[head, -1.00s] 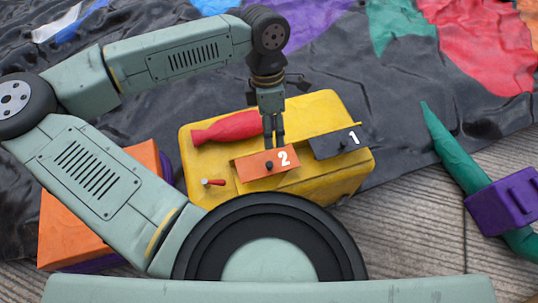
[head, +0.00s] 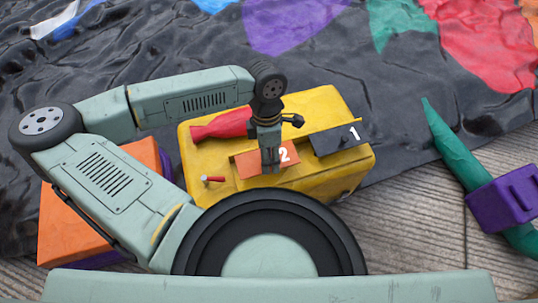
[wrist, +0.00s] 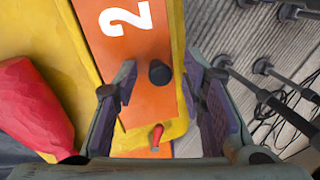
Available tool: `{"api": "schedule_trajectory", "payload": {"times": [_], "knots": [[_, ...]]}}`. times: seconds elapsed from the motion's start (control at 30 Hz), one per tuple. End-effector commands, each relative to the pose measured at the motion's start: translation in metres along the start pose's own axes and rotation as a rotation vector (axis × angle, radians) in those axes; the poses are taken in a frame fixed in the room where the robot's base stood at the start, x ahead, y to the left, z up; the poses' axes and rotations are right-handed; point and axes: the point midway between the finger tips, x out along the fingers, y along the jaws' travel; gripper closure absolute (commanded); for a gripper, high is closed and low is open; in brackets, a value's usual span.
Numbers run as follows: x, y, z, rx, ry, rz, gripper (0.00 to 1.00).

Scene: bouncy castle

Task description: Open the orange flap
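The orange flap (head: 247,164), marked with a white 2, lies shut on the yellow box (head: 225,194). In the wrist view the orange flap (wrist: 147,48) fills the middle, with its black knob (wrist: 159,73) standing up from it. My gripper (head: 270,172) points down over the flap and hides the knob in the head view. In the wrist view my gripper (wrist: 160,78) is open, with one finger on each side of the knob. The fingers appear apart from the knob. How high the fingertips are above the flap I cannot tell.
A dark flap (head: 336,140) marked 1 lies right of the orange one. A red bottle-shaped piece (head: 220,124) lies on the box behind my gripper. A small red-tipped lever (head: 212,180) stands at the front left. An orange block (head: 75,225) stands left of the box.

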Motion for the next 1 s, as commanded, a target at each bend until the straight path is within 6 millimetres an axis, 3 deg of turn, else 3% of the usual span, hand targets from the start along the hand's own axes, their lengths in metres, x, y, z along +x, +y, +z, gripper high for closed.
{"api": "schedule_trajectory", "payload": {"times": [0.1, 0.67, 1.0], "knots": [[-0.0001, -0.0001, 0.0001, 0.0, 0.0, 0.0, 0.62], [-0.0003, -0.0004, 0.0002, 0.001, 0.0, -0.001, 1.0], [-0.0002, -0.0008, 0.0002, 0.001, 0.0, -0.002, 1.0]]}}
